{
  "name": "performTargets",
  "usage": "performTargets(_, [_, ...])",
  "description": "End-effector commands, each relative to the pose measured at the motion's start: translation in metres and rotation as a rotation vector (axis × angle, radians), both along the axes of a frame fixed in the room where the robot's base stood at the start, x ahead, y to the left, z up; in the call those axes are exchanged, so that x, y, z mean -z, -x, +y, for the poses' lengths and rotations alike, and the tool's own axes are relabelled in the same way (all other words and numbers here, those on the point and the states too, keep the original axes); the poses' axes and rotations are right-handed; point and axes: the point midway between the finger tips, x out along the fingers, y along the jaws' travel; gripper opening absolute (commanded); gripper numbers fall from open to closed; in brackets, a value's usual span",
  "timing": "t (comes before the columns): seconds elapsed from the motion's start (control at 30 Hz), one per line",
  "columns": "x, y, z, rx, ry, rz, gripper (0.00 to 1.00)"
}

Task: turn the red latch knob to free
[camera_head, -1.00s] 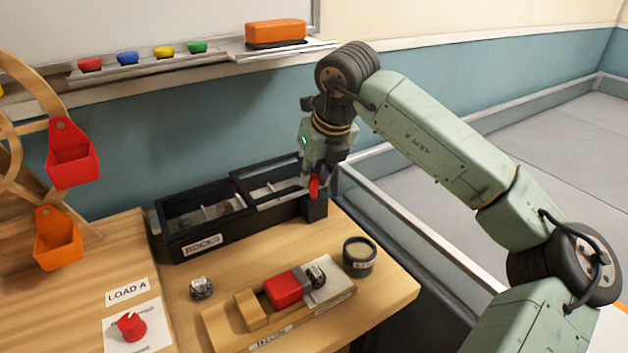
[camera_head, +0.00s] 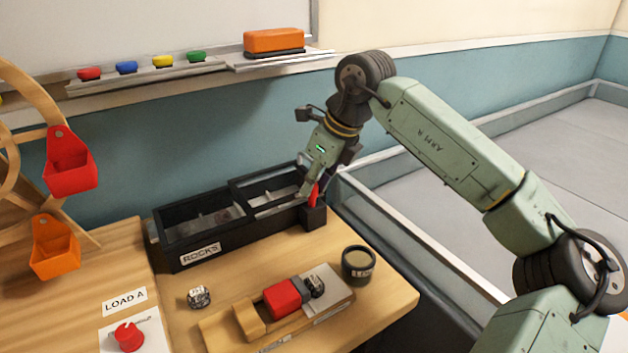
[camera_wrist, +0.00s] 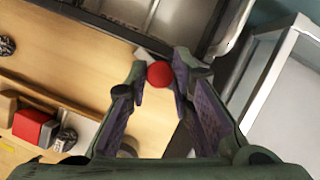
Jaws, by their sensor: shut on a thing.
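The red latch knob (camera_head: 314,193) sits on the black block (camera_head: 313,218) at the right front corner of the black box marked ROCKS (camera_head: 190,262). My gripper (camera_head: 311,189) reaches down to it and is shut on it. In the wrist view, the knob's round red end (camera_wrist: 160,74) shows between my two fingertips (camera_wrist: 160,82). The fingers partly hide the knob in the head view, and I cannot read its exact angle or any latch mark.
A red dial (camera_head: 127,337) stands by the LOAD A label (camera_head: 125,300). A wooden holder with a red block (camera_head: 282,298), a dark round cup (camera_head: 359,262) and a small speckled rock (camera_head: 199,297) are in front of the box. A pale rail (camera_head: 400,240) runs along the right.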

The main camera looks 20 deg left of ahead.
Motion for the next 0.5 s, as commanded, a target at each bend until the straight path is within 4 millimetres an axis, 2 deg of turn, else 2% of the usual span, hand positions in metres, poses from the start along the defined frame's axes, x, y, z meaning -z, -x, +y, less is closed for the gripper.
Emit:
performTargets(0.23, [0.0001,0.0,-0.0002,0.0,0.001,0.0,0.0])
performTargets(0.27, [0.0001,0.0,-0.0002,0.0,0.001,0.0,0.22])
performTargets(0.5, [0.0,0.0,-0.0001,0.001,0.001,0.0,0.38])
